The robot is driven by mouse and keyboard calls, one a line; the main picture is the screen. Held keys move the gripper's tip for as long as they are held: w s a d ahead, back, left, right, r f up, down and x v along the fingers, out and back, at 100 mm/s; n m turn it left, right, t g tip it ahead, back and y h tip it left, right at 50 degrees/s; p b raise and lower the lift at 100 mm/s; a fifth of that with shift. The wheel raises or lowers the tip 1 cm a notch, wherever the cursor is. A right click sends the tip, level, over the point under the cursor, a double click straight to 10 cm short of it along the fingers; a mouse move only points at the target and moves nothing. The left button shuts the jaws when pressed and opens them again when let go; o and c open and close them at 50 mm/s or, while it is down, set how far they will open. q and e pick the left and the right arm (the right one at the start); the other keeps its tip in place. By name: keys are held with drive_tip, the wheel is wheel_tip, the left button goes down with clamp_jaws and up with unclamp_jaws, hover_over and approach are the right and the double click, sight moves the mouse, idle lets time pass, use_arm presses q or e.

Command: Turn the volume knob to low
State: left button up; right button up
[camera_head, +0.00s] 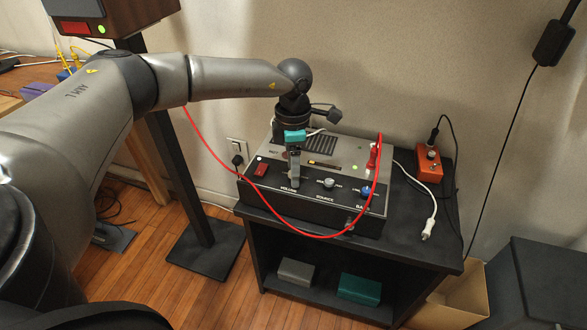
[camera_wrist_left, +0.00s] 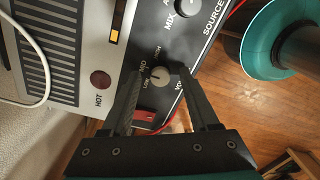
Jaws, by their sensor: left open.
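The volume knob is a small pale round knob on the dark front strip of a grey audio box (camera_head: 315,150). In the left wrist view the volume knob (camera_wrist_left: 160,77) has LOW, MID and HIGH printed around it; I cannot clearly tell where its pointer stands. My left gripper (camera_head: 294,179) reaches down over the VOLUME end of the panel and largely hides the knob in the head view. In the left wrist view its two dark fingers (camera_wrist_left: 160,75) are apart, one on each side of the knob. Whether they touch it is unclear. My right gripper is not in view.
A source knob (camera_head: 329,183) and a blue knob (camera_head: 366,191) sit further right on the panel. A red cable (camera_head: 305,233) loops across the box's front. An orange pedal (camera_head: 428,164) and a white cable (camera_head: 430,215) lie right of the box on the black stand (camera_head: 425,245).

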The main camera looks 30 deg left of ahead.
use_arm(q)
clamp_jaws()
idle(0.5)
